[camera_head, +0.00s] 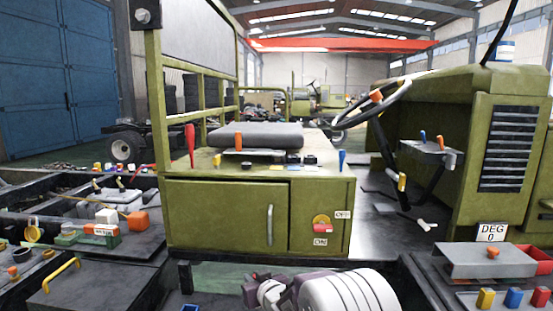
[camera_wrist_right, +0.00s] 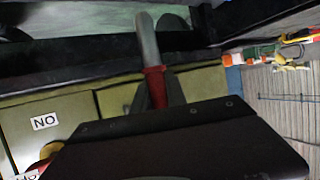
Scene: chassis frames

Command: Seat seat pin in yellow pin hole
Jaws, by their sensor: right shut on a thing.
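My right gripper (camera_head: 262,291) is low at the bottom middle of the head view, in front of the olive cabinet. In the right wrist view, the gripper (camera_wrist_right: 155,92) is shut on a pin with a red grip (camera_wrist_right: 155,85) and a grey shaft (camera_wrist_right: 148,40). The shaft points away from the gripper. In the head view the held pin is too small to make out. The grey seat (camera_head: 257,135) rests on top of the cabinet. I cannot pick out the yellow pin hole for certain. My left gripper is not in view.
The cabinet (camera_head: 215,215) has a handle and a red and yellow switch (camera_head: 321,222) with ON and OFF labels. A red lever (camera_head: 190,143) stands at the seat's left. Dark trays with loose parts fill the left. A steering wheel (camera_head: 375,103) is at right.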

